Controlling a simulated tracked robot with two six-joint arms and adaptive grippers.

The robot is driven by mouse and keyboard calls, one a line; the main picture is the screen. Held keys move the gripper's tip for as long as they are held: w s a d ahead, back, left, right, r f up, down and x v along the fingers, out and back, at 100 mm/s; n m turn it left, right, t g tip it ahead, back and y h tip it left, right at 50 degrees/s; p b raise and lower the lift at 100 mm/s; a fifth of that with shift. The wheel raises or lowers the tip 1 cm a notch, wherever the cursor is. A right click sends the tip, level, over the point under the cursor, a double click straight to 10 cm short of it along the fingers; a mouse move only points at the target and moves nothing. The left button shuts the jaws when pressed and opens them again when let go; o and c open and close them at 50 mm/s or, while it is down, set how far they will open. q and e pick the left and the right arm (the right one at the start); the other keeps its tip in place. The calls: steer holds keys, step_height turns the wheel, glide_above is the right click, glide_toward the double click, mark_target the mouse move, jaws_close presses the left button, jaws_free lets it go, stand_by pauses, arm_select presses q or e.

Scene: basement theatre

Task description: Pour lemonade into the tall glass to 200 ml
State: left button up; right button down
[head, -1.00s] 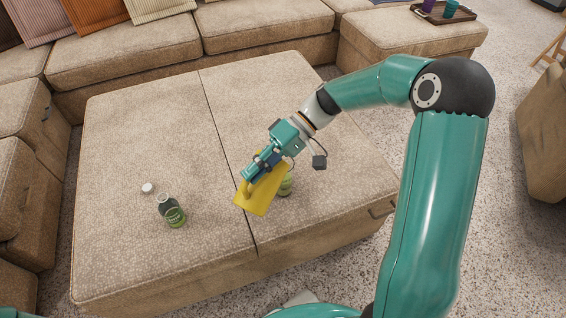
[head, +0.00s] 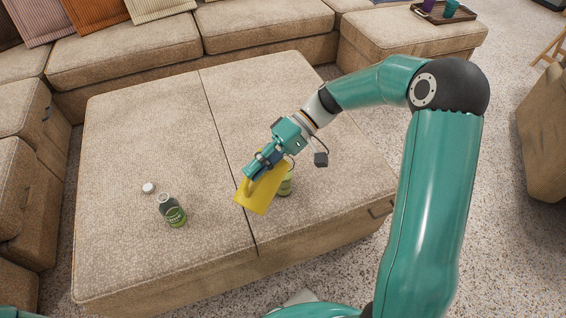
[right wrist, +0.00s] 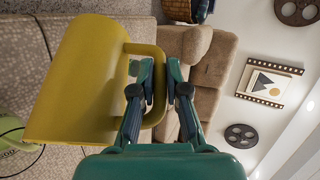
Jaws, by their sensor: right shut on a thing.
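A yellow jug (head: 263,188) is held tilted above the right part of the ottoman; it also fills the left of the right wrist view (right wrist: 75,85). My right gripper (head: 252,174) is shut on its handle, which runs between the fingers (right wrist: 160,90) in the wrist view. No stream of lemonade is visible. My left gripper is out of view.
A tray (head: 432,14) with cups sits on the far sofa. Most of the ottoman top is clear.

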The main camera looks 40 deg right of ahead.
mark_target(249, 190)
steer(key=shift+d+r, duration=0.1)
steer(key=shift+r, duration=0.05)
stand_by(0.4)
steer(key=a+f+h+b, duration=0.1)
steer(key=s+a+f+h+b, duration=0.1)
steer(key=f+b, duration=0.1)
steer(key=shift+s+a+f+n+t, duration=0.1)
steer(key=shift+a+f+n+t, duration=0.15)
steer(key=shift+a+n+t, duration=0.15)
steer(key=shift+f+h, duration=0.25)
steer(key=shift+h, duration=0.25)
steer(key=shift+s+a+f+h+b, duration=0.15)
steer(key=shift+a+f+h+b, duration=0.1)
steer(key=shift+f+b, duration=0.25)
steer(key=shift+s+a+f+h+b, duration=0.15)
steer(key=shift+f+h+b, duration=0.1)
steer(key=shift+f+b, duration=0.15)
steer(key=s+a+f+n+t+h+b, duration=0.1)
steer(key=a+f+t+h+b, duration=0.1)
steer(key=a+f+h+b, duration=0.1)
steer(key=s+a+f+n+t+h+b, duration=0.1)
steer(key=a+f+h+b, duration=0.2)
steer(key=f+b, duration=0.5)
steer(key=shift+s+a+t+h+b, duration=0.2)
steer(key=shift+s+t+h+b, duration=0.25)
steer(key=shift+h, duration=0.45)
steer(key=shift+w, duration=0.1)
